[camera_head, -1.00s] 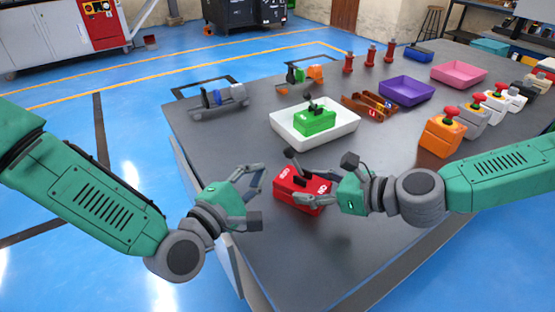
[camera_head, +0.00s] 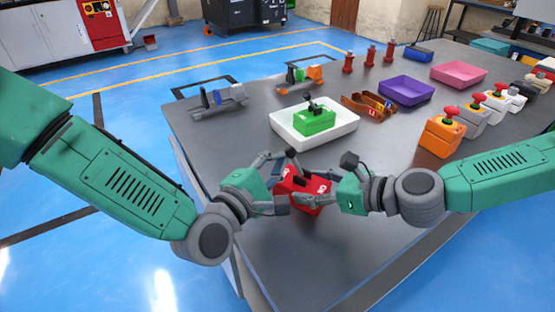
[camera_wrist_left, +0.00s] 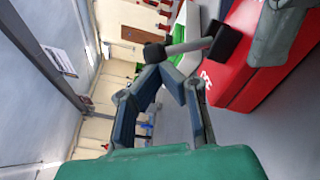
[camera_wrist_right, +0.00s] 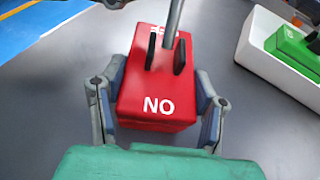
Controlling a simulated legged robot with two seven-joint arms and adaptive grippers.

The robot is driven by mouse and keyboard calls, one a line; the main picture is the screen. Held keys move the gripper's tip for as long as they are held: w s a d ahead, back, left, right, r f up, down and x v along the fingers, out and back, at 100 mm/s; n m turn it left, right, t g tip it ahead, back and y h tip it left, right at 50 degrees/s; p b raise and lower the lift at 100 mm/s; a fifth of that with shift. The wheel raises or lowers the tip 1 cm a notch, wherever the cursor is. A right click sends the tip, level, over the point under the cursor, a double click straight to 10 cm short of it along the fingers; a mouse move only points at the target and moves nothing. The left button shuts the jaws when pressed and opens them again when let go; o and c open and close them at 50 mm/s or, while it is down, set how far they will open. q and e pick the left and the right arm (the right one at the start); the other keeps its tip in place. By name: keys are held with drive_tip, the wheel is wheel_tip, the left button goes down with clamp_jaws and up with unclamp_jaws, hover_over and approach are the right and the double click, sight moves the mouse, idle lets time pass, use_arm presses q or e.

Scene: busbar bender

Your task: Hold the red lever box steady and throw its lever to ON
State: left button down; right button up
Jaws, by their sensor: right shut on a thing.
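The red lever box (camera_head: 313,186) sits on the near part of the dark table. My right gripper (camera_wrist_right: 157,112) has its fingers along both sides of the box. The box carries white lettering and a grey lever rod (camera_wrist_right: 173,18) rising between two black brackets.
A white tray (camera_head: 345,138) holding a green lever box (camera_head: 313,124) stands just behind. An orange button box (camera_head: 440,137) and other button boxes stand at the right. A purple bin (camera_head: 406,90) and a pink bin (camera_head: 459,75) lie farther back. The table front is clear.

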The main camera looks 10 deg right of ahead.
sight(300, 190)
use_arm(q)
drive_tip(key=shift+s+d+r, duration=0.1)
drive_tip(key=shift+d, duration=0.05)
use_arm(e)
drive_tip(key=shift+s+a, duration=0.1)
use_arm(q)
drive_tip(key=shift+s+d+r, duration=0.3)
drive_tip(key=shift+s+r, duration=0.05)
drive_tip(key=shift+r, duration=0.05)
drive_tip(key=shift+s+d+r+m, duration=0.15)
drive_tip(key=shift+m, duration=0.25)
drive_tip(key=m, duration=0.1)
drive_tip(key=s+d+m, duration=0.1)
drive_tip(key=shift+r+m, duration=0.35)
drive_tip(key=shift+m, duration=0.05)
drive_tip(key=m, duration=0.1)
drive_tip(key=s+d+m, duration=0.1)
drive_tip(key=m, duration=0.1)
drive_tip(key=shift+s+d+r+m, duration=0.2)
drive_tip(key=shift+d+m, duration=0.1)
drive_tip(key=shift+m, duration=0.1)
use_arm(e)
drive_tip(key=shift+s, duration=0.1)
use_arm(q)
drive_tip(key=shift+f, duration=0.1)
drive_tip(key=w+a+r+v, duration=0.1)
drive_tip(key=r+v, duration=0.1)
drive_tip(key=v, duration=1)
drive_tip(key=shift+a, duration=0.5)
